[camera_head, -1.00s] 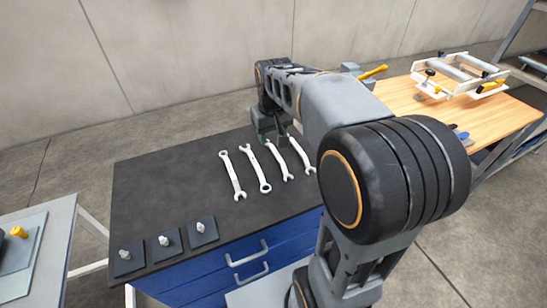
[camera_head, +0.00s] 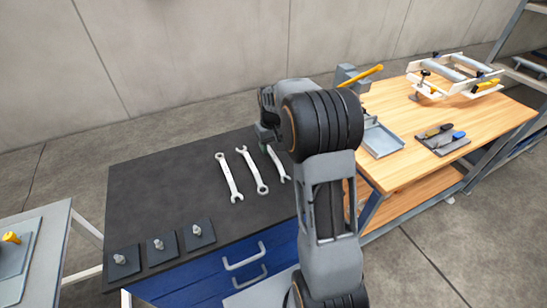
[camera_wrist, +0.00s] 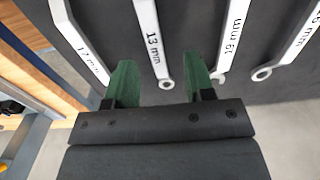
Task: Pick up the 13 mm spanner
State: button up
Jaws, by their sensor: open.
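The 13 mm spanner (camera_wrist: 150,35) lies on the dark tabletop, its label readable in the wrist view. Its ring end lies between the two green fingers in that picture. It appears to be the third spanner from the left (camera_head: 277,165) in the head view, with its far end hidden by my gripper. My gripper (camera_wrist: 160,75) is open and empty, pointing down at the spanners; I cannot tell its exact height. In the head view my gripper (camera_head: 268,138) is at the far end of the row, partly hidden by my arm.
A 17 mm spanner (camera_wrist: 82,40) lies left of the 13 mm one in the wrist view; one apparently marked 19 mm (camera_wrist: 232,35) and another (camera_wrist: 295,45) lie right. Three dark plates with pegs (camera_head: 160,246) sit at the table's front. A wooden bench (camera_head: 400,172) stands right.

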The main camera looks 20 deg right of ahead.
aim_at(273, 154)
jog(key=shift+w+d+f+p, duration=0.1)
jog(key=shift+d+f+p, duration=0.1)
jog(key=shift+f, duration=1.15)
jog(key=shift+d+f+p, duration=0.1)
jog(key=shift+f+p, duration=0.1)
jog(key=shift+f, duration=1.15)
grip_shut()
